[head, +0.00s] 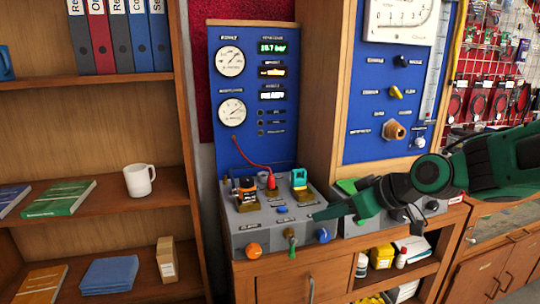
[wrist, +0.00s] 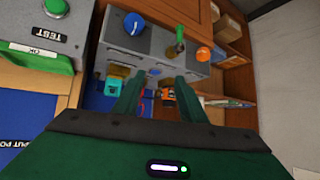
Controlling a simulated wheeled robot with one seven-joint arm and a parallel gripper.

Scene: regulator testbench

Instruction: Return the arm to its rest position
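My dark green arm (head: 435,175) reaches in from the right edge in the head view, stretched out over the testbench. My gripper (head: 320,214) is at its left end, by the right side of the grey regulator box (head: 262,238) and near the blue knob (head: 322,235). In the wrist view my gripper (wrist: 160,90) shows two green fingers standing apart with nothing held between them. The box's front also shows there, with the blue knob (wrist: 134,23) and orange knob (wrist: 203,54) beyond the fingers. I cannot tell whether the fingers touch the box.
A blue gauge panel (head: 254,155) stands behind the box, with a red cable (head: 250,160) in front. A second blue panel (head: 400,110) is to the right. A shelf at left holds a white mug (head: 138,181). A green button (wrist: 57,8) shows in the wrist view.

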